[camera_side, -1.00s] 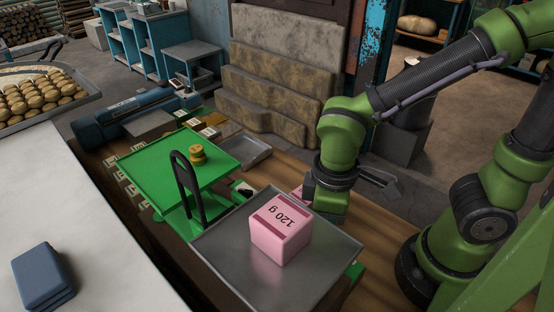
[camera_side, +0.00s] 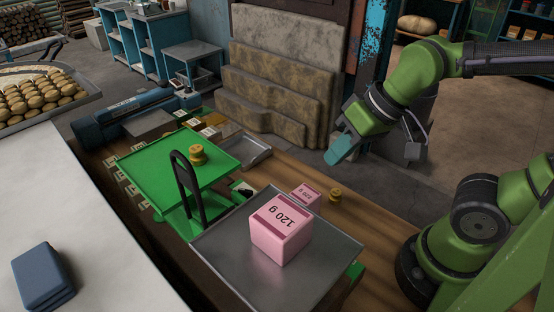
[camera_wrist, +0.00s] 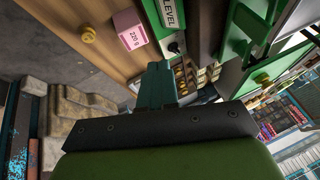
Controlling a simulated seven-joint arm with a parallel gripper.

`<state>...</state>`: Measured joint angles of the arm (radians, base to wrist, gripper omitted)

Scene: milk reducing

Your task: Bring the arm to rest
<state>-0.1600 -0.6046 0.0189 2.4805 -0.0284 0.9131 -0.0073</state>
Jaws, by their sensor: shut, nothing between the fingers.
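My green arm's gripper (camera_side: 341,150) is shut and empty. It hangs in the air beyond the far edge of the wooden bench (camera_side: 378,208), away from every object. In the wrist view its closed fingers (camera_wrist: 158,84) point over the bench. A pink 120 g box (camera_side: 281,231) sits on the grey metal pan (camera_side: 225,235) of the balance. A second pink box (camera_side: 306,195) stands on the bench behind that pan; its label looks like 220 g in the wrist view (camera_wrist: 130,32). A brass weight (camera_side: 335,194) stands beside it, also seen in the wrist view (camera_wrist: 88,34).
The balance's green pan (camera_side: 225,163) carries another brass weight (camera_side: 197,153). A black upright handle (camera_side: 187,185) stands between the pans. A small grey tray (camera_side: 245,152) lies behind. Stone steps (camera_side: 275,100) rise behind the bench. A blue-grey block (camera_side: 43,277) lies front left.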

